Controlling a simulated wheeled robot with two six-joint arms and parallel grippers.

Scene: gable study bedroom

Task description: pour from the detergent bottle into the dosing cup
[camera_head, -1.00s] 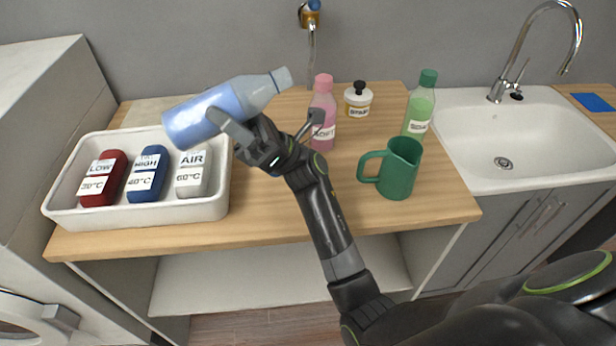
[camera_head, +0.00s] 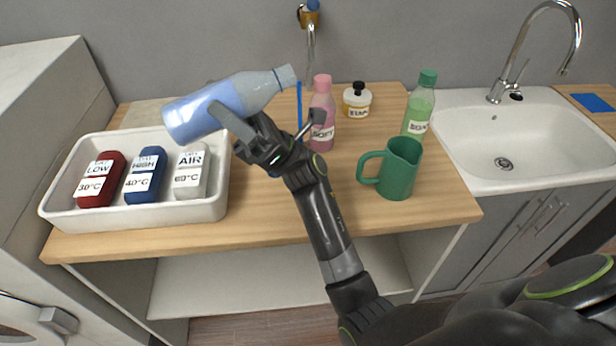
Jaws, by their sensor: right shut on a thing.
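A translucent blue bottle (camera_head: 215,105), which looks like the detergent bottle, is held above the counter, tilted nearly onto its side with its capless-looking neck to the right and slightly up. My right gripper (camera_head: 238,122) is shut on its body from below. A thin blue stream (camera_head: 299,108) drops from the mouth, left of the pink bottle. Its lower end is hidden behind my gripper and wrist. No dosing cup clearly shows at the stream; a green mug (camera_head: 401,170) with a handle stands apart to the right. My left gripper is not in view.
A pink bottle (camera_head: 322,105), a small jar (camera_head: 357,101) and a green bottle (camera_head: 419,105) stand behind on the wooden counter (camera_head: 270,222). A white tray (camera_head: 140,217) with red, blue and white labelled containers is at left. A sink (camera_head: 520,125) is at right.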

